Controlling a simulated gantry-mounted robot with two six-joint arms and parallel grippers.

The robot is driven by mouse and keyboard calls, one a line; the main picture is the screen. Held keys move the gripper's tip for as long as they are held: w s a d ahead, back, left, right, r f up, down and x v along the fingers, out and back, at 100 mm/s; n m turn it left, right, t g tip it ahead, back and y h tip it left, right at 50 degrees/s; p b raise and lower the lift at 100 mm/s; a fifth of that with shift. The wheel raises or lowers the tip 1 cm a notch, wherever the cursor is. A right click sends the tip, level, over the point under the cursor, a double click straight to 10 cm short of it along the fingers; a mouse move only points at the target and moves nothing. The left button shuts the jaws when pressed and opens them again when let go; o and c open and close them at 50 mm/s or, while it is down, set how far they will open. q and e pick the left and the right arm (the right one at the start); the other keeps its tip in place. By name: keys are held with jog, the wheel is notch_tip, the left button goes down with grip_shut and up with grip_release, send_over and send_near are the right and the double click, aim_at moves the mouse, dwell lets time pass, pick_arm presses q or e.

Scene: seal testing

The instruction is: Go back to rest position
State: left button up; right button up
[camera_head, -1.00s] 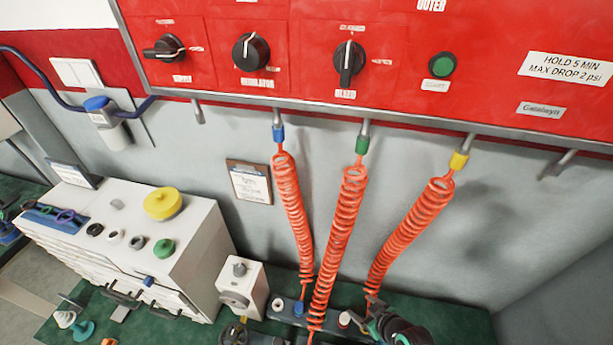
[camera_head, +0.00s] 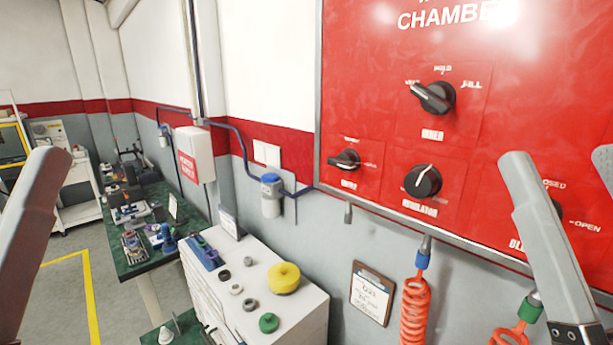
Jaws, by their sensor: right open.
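My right gripper (camera_head: 558,156) is raised close to the camera at the right, in front of the red panel. Its grey fingers are apart, with nothing seen between them, and the farther finger is cut by the right edge. A grey-brown bar, seemingly a finger of my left gripper (camera_head: 45,155), stands upright at the left edge. The rest of that gripper is out of view, so its opening cannot be told. Neither gripper appears to touch anything.
The red panel (camera_head: 385,95) with black knobs fills the right. Orange coiled hoses (camera_head: 414,312) hang below it. A white cabinet (camera_head: 300,320) bears a yellow disc (camera_head: 284,278) and several small rings. A green bench (camera_head: 133,268) stands at the left; open floor (camera_head: 60,310) lies beside it.

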notch_tip(320, 180, up, 18)
jog(key=s+m+p, duration=0.1)
jog(key=s+p, duration=0.1)
jog(key=p, duration=1.6)
notch_tip(320, 180, down, 57)
jog(key=b, duration=5.7)
jog(key=shift+w+d+t+b, duration=0.15)
jog(key=shift+d+t+b, duration=0.15)
jog(key=shift+b, duration=0.1)
jog(key=shift+a+f, duration=0.1)
jog(key=shift+f, duration=0.05)
